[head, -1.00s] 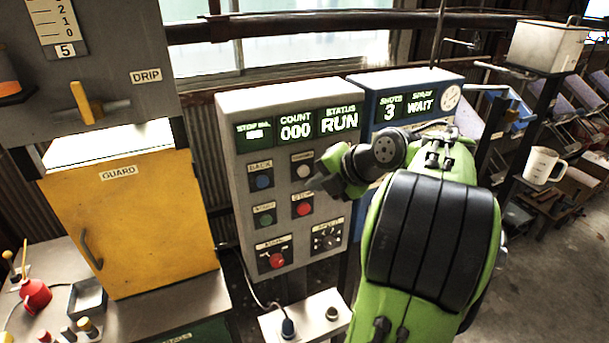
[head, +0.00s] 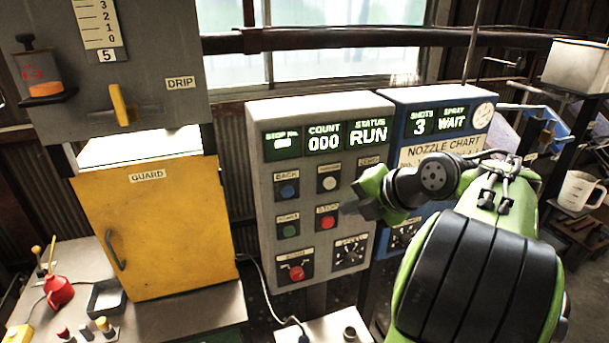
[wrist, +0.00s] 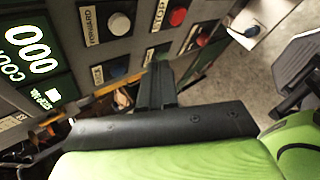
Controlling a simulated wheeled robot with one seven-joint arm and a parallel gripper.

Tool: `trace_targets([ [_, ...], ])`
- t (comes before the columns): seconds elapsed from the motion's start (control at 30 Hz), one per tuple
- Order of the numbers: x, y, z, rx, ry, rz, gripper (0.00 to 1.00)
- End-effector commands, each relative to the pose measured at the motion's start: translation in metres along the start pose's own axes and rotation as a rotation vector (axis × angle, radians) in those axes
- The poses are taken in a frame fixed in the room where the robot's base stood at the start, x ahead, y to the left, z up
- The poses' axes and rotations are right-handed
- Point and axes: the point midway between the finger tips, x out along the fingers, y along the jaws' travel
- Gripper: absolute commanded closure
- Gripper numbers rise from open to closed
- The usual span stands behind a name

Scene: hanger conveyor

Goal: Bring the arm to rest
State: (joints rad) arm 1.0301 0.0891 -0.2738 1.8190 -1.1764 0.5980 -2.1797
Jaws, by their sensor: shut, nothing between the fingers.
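My gripper (head: 350,207) is shut and empty, in front of the right side of the grey control panel (head: 262,170) in the head view. It points left, toward the panel's buttons, and looks apart from them. In the wrist view my gripper (wrist: 158,72) shows as a dark shape with the panel (wrist: 140,30) beyond it. The panel's display (head: 325,142) reads COUNT 000 and STATUS RUN. Below it are a blue button (head: 288,191), a white one (head: 329,183), a green one (head: 289,231) and a red one (head: 327,222).
A blue panel (head: 400,128) marked SHOTS 3 and SPRAY WAIT stands just right, partly behind my arm. A yellow guard door (head: 150,225) is at left. A red oil can (head: 58,290) stands on the left bench. A white jug (head: 580,191) is at far right.

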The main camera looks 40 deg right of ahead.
Motion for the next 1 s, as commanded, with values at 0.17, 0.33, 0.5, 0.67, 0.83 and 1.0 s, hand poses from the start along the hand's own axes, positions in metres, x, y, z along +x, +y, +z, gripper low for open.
trace_targets([
  [0.17, 0.0, 0.0, 0.0, 0.0, 0.0, 0.0, 1.0],
  [0.33, 0.009, 0.017, -0.033, 0.152, 0.024, -0.028, 1.0],
  [0.5, 0.017, 0.031, -0.132, 0.666, 0.03, -0.155, 1.0],
  [0.67, 0.002, 0.001, -0.214, 1.177, -0.07, -0.272, 1.0],
  [0.83, -0.022, -0.052, -0.258, 1.633, -0.24, -0.303, 1.0],
  [1.0, -0.031, -0.077, -0.264, 1.835, -0.328, -0.28, 1.0],
])
